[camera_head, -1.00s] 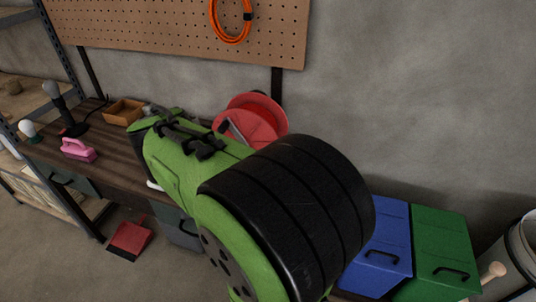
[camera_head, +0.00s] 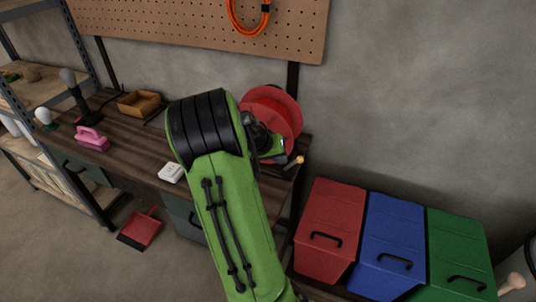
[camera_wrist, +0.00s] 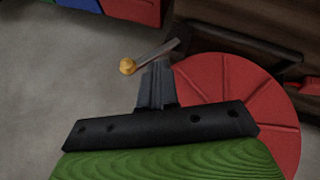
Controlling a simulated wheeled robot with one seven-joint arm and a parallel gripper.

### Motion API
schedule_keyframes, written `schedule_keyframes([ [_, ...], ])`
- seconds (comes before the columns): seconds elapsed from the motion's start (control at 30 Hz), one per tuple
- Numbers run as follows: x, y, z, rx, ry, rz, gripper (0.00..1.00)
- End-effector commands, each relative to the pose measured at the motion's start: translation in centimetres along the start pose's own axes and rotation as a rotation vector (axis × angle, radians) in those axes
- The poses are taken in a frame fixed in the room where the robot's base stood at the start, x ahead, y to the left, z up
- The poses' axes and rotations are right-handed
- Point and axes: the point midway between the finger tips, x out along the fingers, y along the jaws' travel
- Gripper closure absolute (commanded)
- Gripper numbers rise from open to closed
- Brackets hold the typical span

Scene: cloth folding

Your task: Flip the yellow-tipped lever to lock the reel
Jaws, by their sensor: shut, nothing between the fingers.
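The red reel (camera_head: 283,112) stands at the right end of the workbench in the head view, partly hidden behind my green and black arm. Its lever (camera_head: 296,162) has a yellow tip and sticks out to the lower right of the reel. In the wrist view the lever's yellow ball tip (camera_wrist: 127,67) is left of my gripper (camera_wrist: 157,66), with its grey bar slanting up to the right. The reel's red face (camera_wrist: 225,85) fills the right of that view. My gripper is shut and empty, close beside the lever; I cannot tell whether they touch.
A pegboard (camera_head: 190,18) hangs behind.

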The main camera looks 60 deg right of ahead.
Motion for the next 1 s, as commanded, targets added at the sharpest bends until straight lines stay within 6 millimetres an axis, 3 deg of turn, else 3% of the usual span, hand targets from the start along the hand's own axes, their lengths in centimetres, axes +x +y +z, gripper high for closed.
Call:
schedule_keyframes([
  [0.17,0.9,1.9,0.0,0.001,0.000,-0.001,1.00],
  [0.57,1.1,2.2,0.1,0.007,0.002,-0.013,1.00],
  [1.0,2.6,4.0,1.4,0.109,0.031,-0.181,1.00],
])
